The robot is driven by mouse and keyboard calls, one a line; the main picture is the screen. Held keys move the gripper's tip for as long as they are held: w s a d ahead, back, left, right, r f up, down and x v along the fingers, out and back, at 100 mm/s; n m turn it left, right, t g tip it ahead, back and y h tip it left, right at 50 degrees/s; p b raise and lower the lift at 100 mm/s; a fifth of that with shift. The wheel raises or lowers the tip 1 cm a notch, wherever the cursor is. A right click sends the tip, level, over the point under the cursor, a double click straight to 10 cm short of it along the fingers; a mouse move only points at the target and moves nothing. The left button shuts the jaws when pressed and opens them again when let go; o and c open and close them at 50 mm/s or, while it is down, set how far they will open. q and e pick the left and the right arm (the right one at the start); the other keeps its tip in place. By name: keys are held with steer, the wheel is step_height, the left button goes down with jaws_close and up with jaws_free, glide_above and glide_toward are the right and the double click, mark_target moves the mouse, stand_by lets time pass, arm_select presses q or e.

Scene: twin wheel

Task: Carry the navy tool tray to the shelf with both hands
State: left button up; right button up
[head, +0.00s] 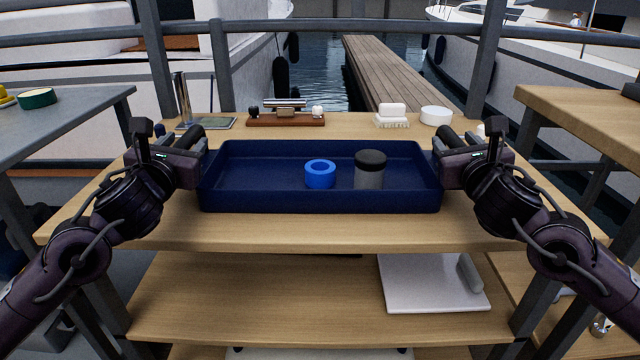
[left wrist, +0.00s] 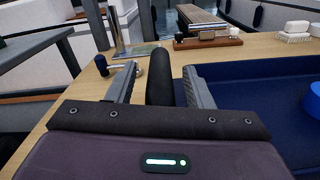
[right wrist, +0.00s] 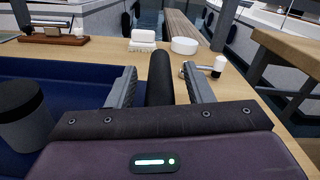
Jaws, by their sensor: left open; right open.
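The navy tool tray (head: 320,200) sits level on the top board of a wooden bench in front of me. It holds a blue ring (head: 320,174) and a grey jar with a black lid (head: 369,169). My left gripper (head: 198,152) is at the tray's left end and my right gripper (head: 447,153) at its right end. In the left wrist view the fingers (left wrist: 158,72) are open on either side of a dark rounded bar. The right wrist view shows the same with the right fingers (right wrist: 159,72). I cannot tell whether the bars are the tray's handles.
Behind the tray stand a wooden block with metal parts (head: 286,119), a white brush (head: 392,115) and a white round piece (head: 436,116). A lower board (head: 230,295) carries a white flat piece (head: 420,285). Other tables stand left (head: 60,115) and right (head: 590,105).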

arm_select(q)
steer(key=s, duration=1)
steer(key=shift+s+a, duration=0.2)
steer(key=shift+s+d, duration=0.1)
steer(key=shift+s, duration=0.7)
arm_select(e)
steer(key=s, duration=1.2)
steer(key=shift+a, duration=0.1)
